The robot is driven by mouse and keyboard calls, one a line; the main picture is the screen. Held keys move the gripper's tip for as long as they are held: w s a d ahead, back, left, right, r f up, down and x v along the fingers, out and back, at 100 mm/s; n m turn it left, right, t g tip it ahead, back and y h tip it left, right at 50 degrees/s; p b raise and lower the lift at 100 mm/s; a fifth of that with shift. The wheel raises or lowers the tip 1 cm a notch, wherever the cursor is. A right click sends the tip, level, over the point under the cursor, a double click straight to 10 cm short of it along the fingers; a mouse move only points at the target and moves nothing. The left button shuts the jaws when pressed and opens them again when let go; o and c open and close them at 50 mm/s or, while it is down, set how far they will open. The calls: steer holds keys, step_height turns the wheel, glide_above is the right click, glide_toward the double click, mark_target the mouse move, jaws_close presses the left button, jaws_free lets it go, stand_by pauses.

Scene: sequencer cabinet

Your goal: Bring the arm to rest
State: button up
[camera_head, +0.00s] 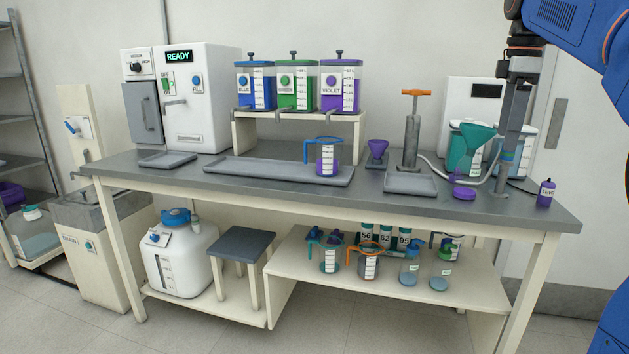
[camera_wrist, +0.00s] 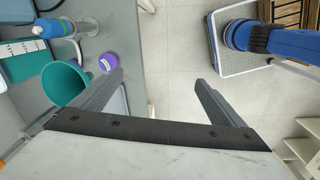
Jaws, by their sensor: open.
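My gripper (camera_head: 514,108) hangs from the blue arm at the upper right of the head view, pointing down over the right part of the bench. In the wrist view (camera_wrist: 158,80) its two grey fingers are spread wide apart. Nothing is between them; pale floor and the bench edge show below. In the head view the fingers overlap side-on, in front of the slim stand. The teal funnel (camera_head: 472,139) is just left of the gripper in the head view; it also shows left of the fingers in the wrist view (camera_wrist: 66,84).
The grey bench (camera_head: 280,191) carries a white cabinet (camera_head: 209,95), a hand pump (camera_head: 411,135), a tray (camera_head: 410,184), a purple cap (camera_head: 464,194) and a small purple bottle (camera_head: 546,192) near the gripper. Open floor lies beyond the bench edge.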

steer(key=s+a+f+m+t, duration=0.1)
steer(key=s+a+f+m, duration=0.3)
steer(key=s+f, duration=0.5)
steer(key=s+a+f+m+t, duration=0.1)
steer(key=s+a+f+m, duration=0.3)
steer(key=s+f, duration=0.5)
steer(key=s+a+f+m+t, duration=0.2)
steer(key=s+f, duration=0.7)
steer(key=f, duration=0.9)
steer(key=a+m, duration=0.2)
steer(key=shift+a+m, duration=0.25)
steer(key=shift+m, duration=0.05)
